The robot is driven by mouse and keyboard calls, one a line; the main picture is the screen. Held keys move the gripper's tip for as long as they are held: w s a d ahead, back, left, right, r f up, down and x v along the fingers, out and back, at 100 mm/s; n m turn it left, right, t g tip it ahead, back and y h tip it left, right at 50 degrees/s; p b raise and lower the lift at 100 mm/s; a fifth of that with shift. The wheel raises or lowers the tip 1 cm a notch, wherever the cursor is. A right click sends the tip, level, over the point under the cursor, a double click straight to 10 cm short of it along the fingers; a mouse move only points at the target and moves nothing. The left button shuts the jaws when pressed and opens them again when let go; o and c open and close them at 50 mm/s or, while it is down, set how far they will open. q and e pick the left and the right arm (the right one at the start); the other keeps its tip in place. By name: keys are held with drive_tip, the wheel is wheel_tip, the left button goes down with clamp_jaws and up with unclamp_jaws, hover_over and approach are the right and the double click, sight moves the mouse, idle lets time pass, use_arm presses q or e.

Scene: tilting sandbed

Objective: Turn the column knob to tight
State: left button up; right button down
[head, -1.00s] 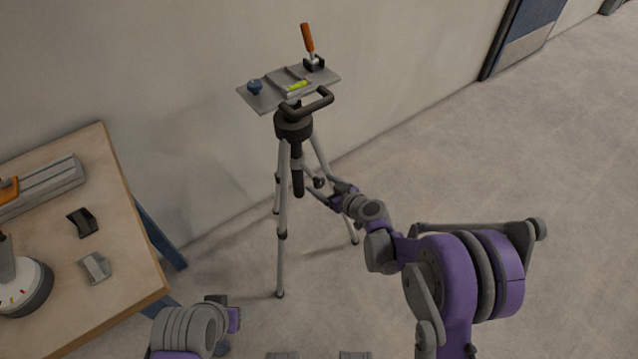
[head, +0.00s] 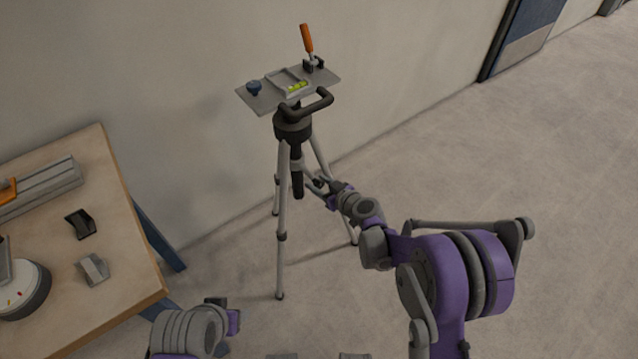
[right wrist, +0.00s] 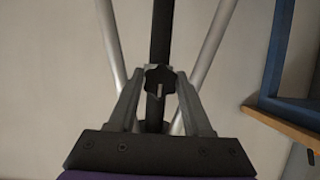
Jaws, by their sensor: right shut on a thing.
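The tripod (head: 283,200) stands on the floor against the wall, with a dark centre column (head: 297,178) under its head. The column knob (right wrist: 160,79) is a dark lobed knob with a pale mark, seen face-on in the right wrist view. My right gripper (right wrist: 160,85) is shut on the knob, one finger on each side. In the head view the right gripper (head: 318,188) reaches the column from the right, and the knob is mostly hidden there. My left gripper (head: 227,320) is low at the bottom left, away from the tripod; its jaws cannot be made out.
A tilting plate (head: 262,101) with a green level vial (head: 297,87), a blue knob (head: 254,88) and an orange-handled clamp (head: 307,40) tops the tripod. A black handle (head: 318,104) juts forward. A wooden table (head: 130,245) stands left. Floor at right is clear.

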drive_tip(key=shift+m+y, duration=0.3)
drive_tip(key=m+g+y, duration=0.1)
drive_tip(key=m, duration=0.1)
drive_tip(key=shift+d+f+m+b, duration=0.1)
drive_tip(key=shift+m+b, duration=0.2)
drive_tip(key=m+y+b, duration=0.1)
drive_tip(key=m+y, duration=0.1)
drive_tip(key=m, duration=0.1)
drive_tip(key=shift+w+f+g, duration=0.1)
drive_tip(key=shift+g, duration=0.2)
drive_tip(key=m+y+b, duration=0.3)
drive_tip(key=m, duration=0.2)
drive_tip(key=shift+d, duration=0.1)
drive_tip(key=shift+m+t+y+b, duration=0.4)
drive_tip(key=shift+m+y+b, duration=0.45)
drive_tip(key=shift+m, duration=1.25)
drive_tip(key=shift+c, duration=1.8)
unclamp_jaws()
